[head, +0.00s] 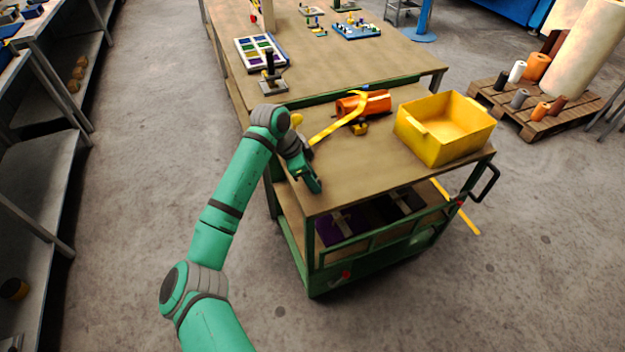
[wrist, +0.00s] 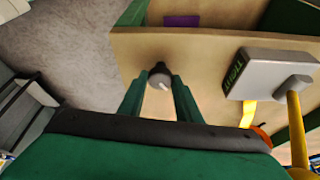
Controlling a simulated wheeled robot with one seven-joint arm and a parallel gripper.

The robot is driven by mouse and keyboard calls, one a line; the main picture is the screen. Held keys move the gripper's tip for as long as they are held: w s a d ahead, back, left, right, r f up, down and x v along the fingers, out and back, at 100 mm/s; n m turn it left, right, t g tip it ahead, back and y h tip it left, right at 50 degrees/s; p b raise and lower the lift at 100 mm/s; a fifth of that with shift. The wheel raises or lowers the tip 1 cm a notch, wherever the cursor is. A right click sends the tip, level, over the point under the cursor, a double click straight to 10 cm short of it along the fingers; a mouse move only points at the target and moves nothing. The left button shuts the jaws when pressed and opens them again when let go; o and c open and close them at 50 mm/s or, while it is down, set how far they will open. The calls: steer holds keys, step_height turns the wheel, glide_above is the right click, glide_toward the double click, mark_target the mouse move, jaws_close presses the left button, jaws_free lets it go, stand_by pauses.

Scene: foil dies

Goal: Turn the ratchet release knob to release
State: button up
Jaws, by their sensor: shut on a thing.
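The knob (wrist: 160,76), dark with a pale pointer mark, sits between the two green fingertips of my gripper (wrist: 159,88) in the wrist view. The fingers are shut on it, one on each side. The pale mark points down and slightly right in that view. Right of it is a grey block (wrist: 262,72) with a dark label that seems to read "TIGHT" and a lever with a yellow handle (wrist: 296,125). In the head view my gripper (head: 311,180) points down at the cart top's near left corner; the knob and block are hidden there.
A yellow strap (head: 330,131) runs to an orange roll (head: 364,102) on the cart top (head: 375,165). A yellow bin (head: 445,128) stands at its right end. Beyond is a bench (head: 330,60) with trays and a dark upright tool (head: 271,75).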

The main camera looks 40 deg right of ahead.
steer(key=m+g, duration=0.1)
steer(key=m, duration=0.2)
steer(key=shift+d+m+y, duration=0.15)
steer(key=shift+m+y, duration=0.15)
steer(key=shift+y, duration=0.1)
steer(key=shift+w+m+g+y, duration=0.15)
steer(key=shift+m+g+y, duration=0.4)
steer(key=shift+m, duration=1.25)
steer(key=o, duration=1.1)
steer(key=shift+c, duration=0.2)
steer(key=v, duration=1.1)
steer(key=shift+d+f, duration=0.1)
